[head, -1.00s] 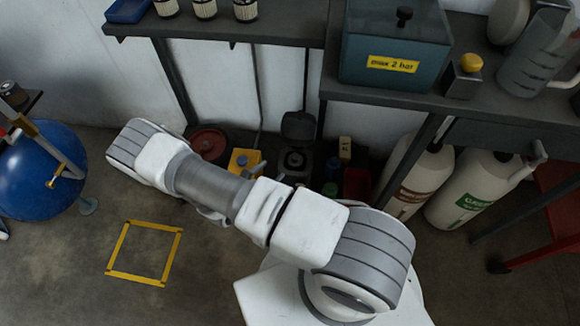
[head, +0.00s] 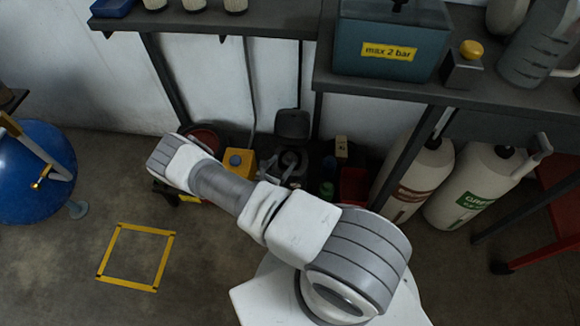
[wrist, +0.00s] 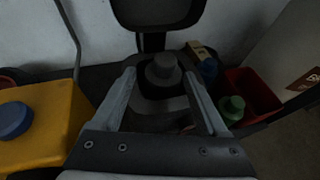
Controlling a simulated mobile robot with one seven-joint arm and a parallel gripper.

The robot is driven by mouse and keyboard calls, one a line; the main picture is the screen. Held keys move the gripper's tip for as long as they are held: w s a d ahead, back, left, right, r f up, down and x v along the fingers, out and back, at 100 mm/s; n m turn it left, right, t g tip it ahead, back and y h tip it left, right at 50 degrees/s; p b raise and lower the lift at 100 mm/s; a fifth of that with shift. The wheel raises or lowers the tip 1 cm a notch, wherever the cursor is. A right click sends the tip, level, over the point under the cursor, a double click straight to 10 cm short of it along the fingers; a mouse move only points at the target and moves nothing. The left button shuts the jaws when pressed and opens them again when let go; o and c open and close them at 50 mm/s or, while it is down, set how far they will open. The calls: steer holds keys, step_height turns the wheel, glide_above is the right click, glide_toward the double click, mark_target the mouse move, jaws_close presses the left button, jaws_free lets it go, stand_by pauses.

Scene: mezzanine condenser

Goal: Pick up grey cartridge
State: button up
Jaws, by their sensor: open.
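The grey cartridge appears to be the short dark grey cylinder with a round top (wrist: 163,70), standing in a black housing with its lid raised. In the head view the housing's lid (head: 292,124) shows, and the cartridge is small and dim there. My gripper (wrist: 160,76) is open in the wrist view. Its two fingers lie left and right of the cartridge, with nothing clearly held between them. I cannot tell how far the fingertips are from it.
A yellow box with a blue cap (wrist: 40,122) stands close left. A red bin (wrist: 252,92) and a green-capped bottle (wrist: 232,106) stand right. The bench (head: 470,88) overhangs from above. A gas cylinder (head: 415,170) stands further right. The floor inside the yellow square (head: 137,256) is clear.

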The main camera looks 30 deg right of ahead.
mark_target(288, 159)
steer(key=shift+s+d+b+x, duration=0.15)
steer(key=shift+b+x, duration=0.4)
steer(key=shift+x, duration=0.85)
steer(key=shift+s+d+b+x, duration=0.1)
steer(key=shift+b+x, duration=0.4)
steer(key=shift+x, duration=0.85)
steer(key=shift+r, duration=0.2)
steer(key=shift+c, duration=0.3)
jaws_close()
steer(key=shift+f, duration=0.1)
